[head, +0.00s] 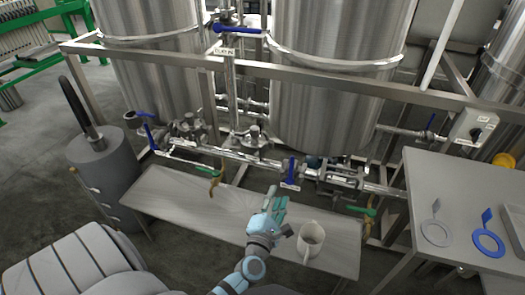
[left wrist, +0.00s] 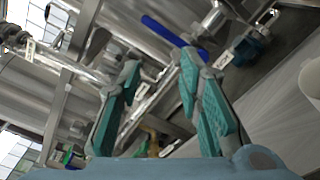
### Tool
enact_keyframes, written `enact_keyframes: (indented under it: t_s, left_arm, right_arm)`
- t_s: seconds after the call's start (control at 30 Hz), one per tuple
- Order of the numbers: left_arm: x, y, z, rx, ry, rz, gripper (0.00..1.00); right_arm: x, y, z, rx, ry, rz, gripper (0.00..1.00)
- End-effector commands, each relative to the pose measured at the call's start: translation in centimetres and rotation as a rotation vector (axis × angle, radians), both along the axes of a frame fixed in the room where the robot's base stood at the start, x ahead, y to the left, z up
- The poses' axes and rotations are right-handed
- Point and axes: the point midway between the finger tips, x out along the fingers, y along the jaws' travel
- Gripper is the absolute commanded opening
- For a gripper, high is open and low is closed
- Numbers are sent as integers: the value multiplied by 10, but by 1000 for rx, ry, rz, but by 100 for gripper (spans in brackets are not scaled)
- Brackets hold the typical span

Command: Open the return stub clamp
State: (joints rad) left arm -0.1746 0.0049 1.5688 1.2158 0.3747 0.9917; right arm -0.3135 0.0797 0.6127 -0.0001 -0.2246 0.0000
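My left gripper (head: 276,198) is above the low grey bench, pointing toward the pipe run below the tanks. In the left wrist view its two teal fingers (left wrist: 160,62) are apart with nothing between them. Steel pipework (head: 235,155) with several fittings runs behind the bench, apart from the fingers. I cannot tell which fitting is the return stub clamp. A blue valve handle (head: 291,170) is on the pipe just beyond the fingers; a blue handle (left wrist: 174,36) also shows beyond the fingertips in the left wrist view. My right gripper is not in view.
A steel frame rail (head: 330,78) crosses before the tanks. A grey drum (head: 105,175) stands left.

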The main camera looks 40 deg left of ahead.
Motion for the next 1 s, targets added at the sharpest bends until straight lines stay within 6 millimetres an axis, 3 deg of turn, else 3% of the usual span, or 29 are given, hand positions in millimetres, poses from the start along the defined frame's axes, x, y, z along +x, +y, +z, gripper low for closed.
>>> enact_keyframes:
  t_s: [0.03, 0.07, 0.1, 0.2, 0.37, 0.7, 1.0]
  left_arm:
    - [-4, 20, 35, -312, -195, 106, 32]
    - [-8, 31, 46, -480, -291, 157, 32]
    - [-13, 42, 51, -648, -381, 208, 32]
    - [-18, 52, 46, -830, -475, 262, 32]
    - [1, 64, 47, -857, -491, 257, 32]
    - [78, 118, 44, -854, -488, 258, 32]
    - [100, 133, 45, -854, -484, 257, 32]
  right_arm:
    - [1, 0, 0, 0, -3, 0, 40]
    - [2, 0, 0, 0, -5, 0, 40]
    - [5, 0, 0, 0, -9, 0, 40]
    - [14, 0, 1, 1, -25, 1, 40]
    - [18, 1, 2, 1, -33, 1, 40]
    - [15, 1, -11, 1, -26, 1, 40]
    - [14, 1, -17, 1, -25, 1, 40]
